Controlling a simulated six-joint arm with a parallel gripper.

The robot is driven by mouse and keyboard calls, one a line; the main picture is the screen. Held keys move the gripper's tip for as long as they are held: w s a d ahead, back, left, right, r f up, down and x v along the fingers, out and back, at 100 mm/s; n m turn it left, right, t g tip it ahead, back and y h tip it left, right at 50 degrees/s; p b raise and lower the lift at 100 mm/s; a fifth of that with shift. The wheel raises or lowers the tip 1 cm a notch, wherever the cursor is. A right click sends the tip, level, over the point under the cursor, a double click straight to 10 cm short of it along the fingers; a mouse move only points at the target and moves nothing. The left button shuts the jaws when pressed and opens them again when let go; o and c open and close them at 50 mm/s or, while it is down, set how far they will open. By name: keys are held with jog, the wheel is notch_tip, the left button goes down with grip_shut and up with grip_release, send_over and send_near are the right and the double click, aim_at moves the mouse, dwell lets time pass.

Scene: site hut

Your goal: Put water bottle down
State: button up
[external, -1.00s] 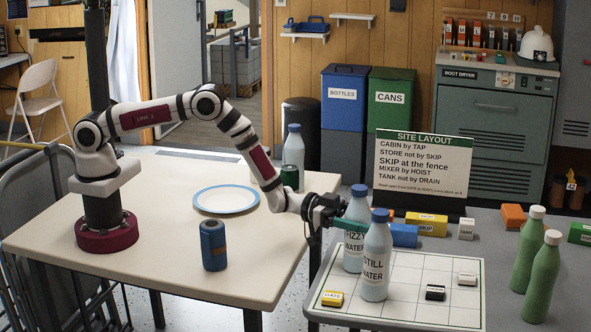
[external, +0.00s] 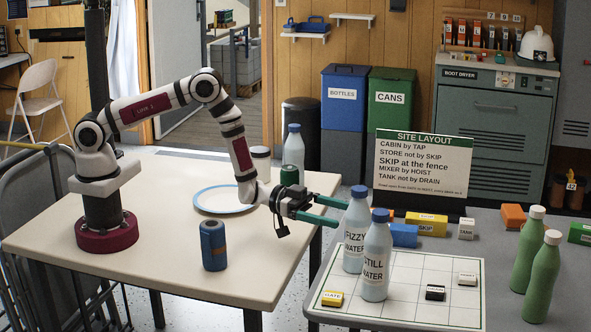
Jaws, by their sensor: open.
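Two pale water bottles with blue caps stand upright on the white grid board (external: 440,318) on the right table. The one labelled "STILL WATER" (external: 375,265) is in front, and the one labelled "FIZZY WATER" (external: 354,237) is just behind it to the left. My gripper (external: 331,212) is open and empty, to the left of both bottles, its green fingers spread toward them. A third pale bottle (external: 293,150) with a blue cap stands at the back of the left table.
A white plate with a blue rim (external: 204,208), a blue can (external: 213,246) and a green can (external: 289,176) are on the left table. Two green bottles (external: 541,280) stand at right. Small labelled blocks (external: 435,292) and a site layout sign (external: 423,165) are near the board.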

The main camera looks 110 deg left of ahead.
jog(key=s+r+m+g+y, duration=0.2)
jog(key=s+r+g+y, duration=0.55)
jog(key=s, duration=0.65)
jog(key=s+d+r+g, duration=0.1)
jog(key=s+g, duration=0.2)
jog(key=s, duration=0.7)
jog(key=s+d+r+g, duration=0.1)
jog(key=s+r+g, duration=0.1)
jog(key=s, duration=0.8)
jog(key=s+r+g+h, duration=0.1)
jog(key=s+g, duration=0.4)
jog(key=s, duration=0.6)
jog(key=shift+d+r+m, duration=0.3)
jog(key=shift+d+r, duration=0.05)
jog(key=shift+d, duration=0.05)
